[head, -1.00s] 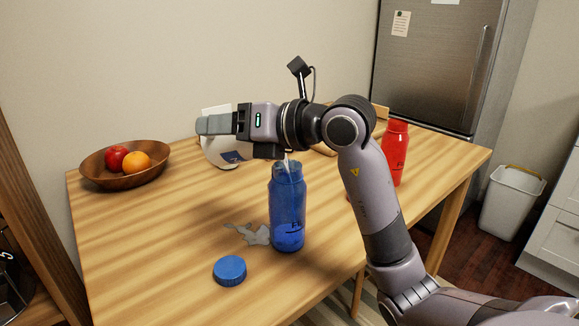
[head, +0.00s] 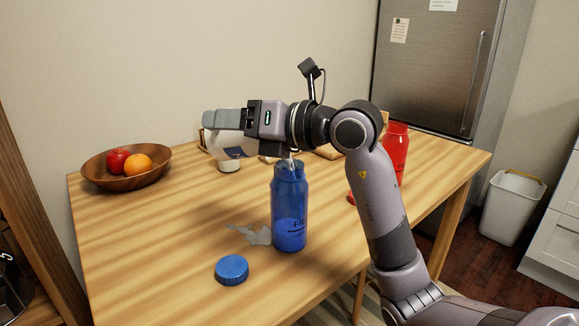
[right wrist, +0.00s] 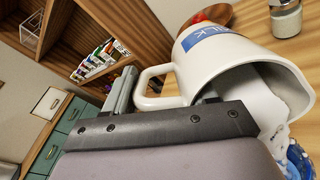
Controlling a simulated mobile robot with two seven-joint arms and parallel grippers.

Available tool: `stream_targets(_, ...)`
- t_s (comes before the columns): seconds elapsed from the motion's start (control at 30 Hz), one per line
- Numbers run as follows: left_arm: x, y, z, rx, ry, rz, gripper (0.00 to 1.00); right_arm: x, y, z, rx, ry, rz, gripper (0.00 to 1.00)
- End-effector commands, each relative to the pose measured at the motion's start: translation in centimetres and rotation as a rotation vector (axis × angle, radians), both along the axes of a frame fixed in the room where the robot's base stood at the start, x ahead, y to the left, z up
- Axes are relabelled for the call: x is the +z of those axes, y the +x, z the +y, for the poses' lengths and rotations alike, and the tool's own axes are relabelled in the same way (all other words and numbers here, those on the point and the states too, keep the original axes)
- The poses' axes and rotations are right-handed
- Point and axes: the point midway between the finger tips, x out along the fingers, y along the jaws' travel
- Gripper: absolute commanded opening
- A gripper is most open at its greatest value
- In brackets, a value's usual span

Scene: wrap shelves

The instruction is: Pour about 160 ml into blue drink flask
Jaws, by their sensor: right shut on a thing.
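The blue drink flask (head: 289,205) stands upright and open on the table, with liquid showing in its lower part. My right gripper (head: 224,119) is shut on the handle of a white milk jug (head: 232,147), which is strongly tilted and partly hidden behind the gripper. A thin pale stream (head: 291,160) runs down at the flask's mouth. In the right wrist view the jug (right wrist: 235,62) has white liquid at its lip, above the flask's blue rim (right wrist: 298,163). The blue cap (head: 232,269) lies on the table in front of the flask. My left gripper is not in view.
A grey-white puddle (head: 250,234) lies left of the flask. A wooden bowl with fruit (head: 128,178) stands at the far left, a small shaker (head: 228,166) behind the jug. A red bottle (head: 398,142) is partly hidden behind my right arm. The table's front left is clear.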

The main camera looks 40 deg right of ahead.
Motion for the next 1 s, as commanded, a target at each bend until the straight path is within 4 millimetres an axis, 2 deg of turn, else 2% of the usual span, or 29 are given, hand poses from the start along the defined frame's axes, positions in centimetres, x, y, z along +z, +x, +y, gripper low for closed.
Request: stream_targets(1.0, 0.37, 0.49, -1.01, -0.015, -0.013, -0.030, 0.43, 0.53, 0.04, -0.97, 0.004, 0.035, -0.060, 0.00)
